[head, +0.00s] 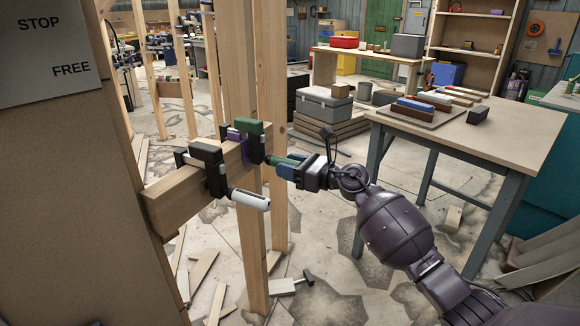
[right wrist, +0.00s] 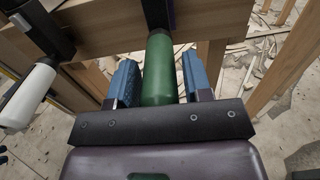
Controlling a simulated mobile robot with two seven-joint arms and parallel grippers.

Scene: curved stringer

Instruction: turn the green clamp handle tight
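The green clamp handle (right wrist: 158,70) points toward me in the right wrist view, below a wooden beam (right wrist: 110,32). In the head view the green handle (head: 279,161) shows only in part beside my right gripper (head: 287,166). The right gripper (right wrist: 159,80) is open, with one blue finger on each side of the handle. Narrow gaps show between fingers and handle, so it appears not gripped. The clamp's dark bar and green-topped head (head: 252,127) sit on the beam (head: 172,205). My left gripper is not in view.
A second clamp with a white handle (head: 250,200) sits on the beam, left of the green one. Wooden posts (head: 250,240) stand close by. A workbench (head: 510,130) is at right.

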